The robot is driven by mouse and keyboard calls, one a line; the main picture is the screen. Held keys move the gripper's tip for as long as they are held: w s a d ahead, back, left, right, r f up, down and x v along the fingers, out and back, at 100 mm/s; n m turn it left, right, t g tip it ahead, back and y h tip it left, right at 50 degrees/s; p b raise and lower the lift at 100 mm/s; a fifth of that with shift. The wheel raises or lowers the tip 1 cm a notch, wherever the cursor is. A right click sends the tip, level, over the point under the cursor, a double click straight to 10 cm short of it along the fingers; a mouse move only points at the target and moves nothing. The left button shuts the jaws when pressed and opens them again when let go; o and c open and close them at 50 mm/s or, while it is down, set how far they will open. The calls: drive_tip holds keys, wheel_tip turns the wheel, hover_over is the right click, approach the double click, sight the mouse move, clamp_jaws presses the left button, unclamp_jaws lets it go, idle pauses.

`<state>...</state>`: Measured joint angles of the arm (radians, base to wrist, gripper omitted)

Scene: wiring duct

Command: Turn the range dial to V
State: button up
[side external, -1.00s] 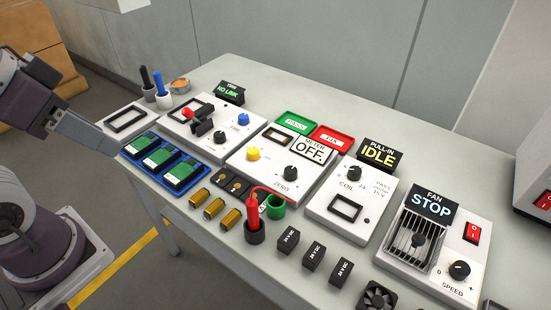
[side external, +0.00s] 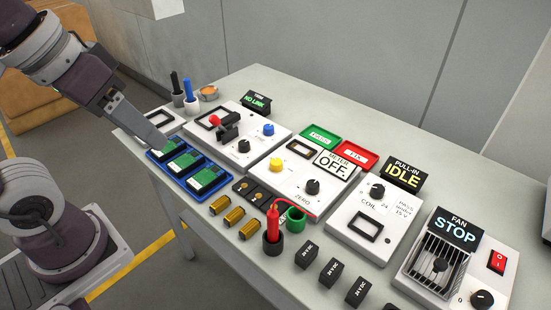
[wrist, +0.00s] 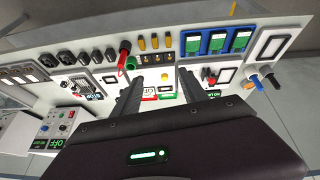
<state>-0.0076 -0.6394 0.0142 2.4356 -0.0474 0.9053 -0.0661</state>
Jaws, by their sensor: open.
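The meter panel (side external: 262,178) is a white box in the middle of the table. It has a dark window, a yellow button (side external: 276,165) and a black dial (side external: 313,186). The word ZERO is printed near the dial. Its sign (side external: 334,165) reads METER OFF. Which way the dial's mark points is too small to tell. My gripper (side external: 164,145) is above the far left corner of the blue tray, well left of the meter panel and apart from the dial. In the wrist view, my gripper (wrist: 158,78) shows two spread fingers with nothing between them.
The blue tray (side external: 164,169) holds several green modules. A red probe (side external: 273,222) stands in a dark cup in front of the meter. The coil panel (side external: 350,246) and fan panel are to its right.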

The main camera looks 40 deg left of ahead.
drive_tip(key=w+n+g+h, duration=0.2)
drive_tip(key=w+n, duration=0.3)
drive_tip(key=w, duration=0.5)
drive_tip(key=n+g+h, duration=0.2)
drive_tip(key=n+g, duration=0.1)
drive_tip(key=n, duration=0.9)
hover_over(276, 161)
drive_tip(key=a, duration=0.3)
wheel_tip(276, 161, down, 18)
drive_tip(key=x, duration=0.7)
drive_tip(key=shift+a, duration=0.15)
drive_tip(key=shift+f, duration=0.2)
clamp_jaws()
